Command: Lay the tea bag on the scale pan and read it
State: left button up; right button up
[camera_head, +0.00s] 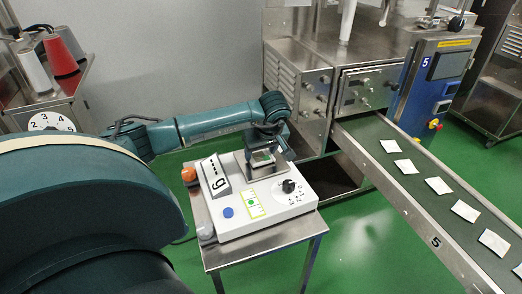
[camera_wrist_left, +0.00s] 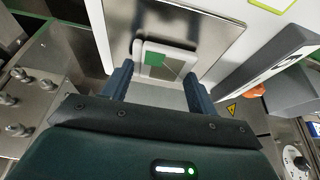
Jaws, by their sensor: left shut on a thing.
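My left gripper (camera_head: 268,152) is over the metal pan (camera_head: 286,170) of the white scale (camera_head: 272,204). It is shut on a pale tea bag (camera_head: 262,156) with a green tag. In the left wrist view the tea bag (camera_wrist_left: 176,66) lies at the tips of the left gripper's (camera_wrist_left: 158,80) two fingers, in front of the pan (camera_wrist_left: 205,25). I cannot tell whether the bag touches the pan. The scale's tilted display (camera_head: 214,176) shows dashes and a "g". My right gripper is out of view.
The scale stands on a small steel table (camera_head: 262,236), with a blue button (camera_head: 228,212) and black knob (camera_head: 288,186) on its front. An orange object (camera_head: 189,175) is at the table's left. A conveyor (camera_head: 425,190) carrying several white packets runs along the right, below a steel machine (camera_head: 300,80).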

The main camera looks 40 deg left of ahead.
pick_arm(q)
jog(key=o, duration=0.9)
jog(key=shift+f, duration=0.1)
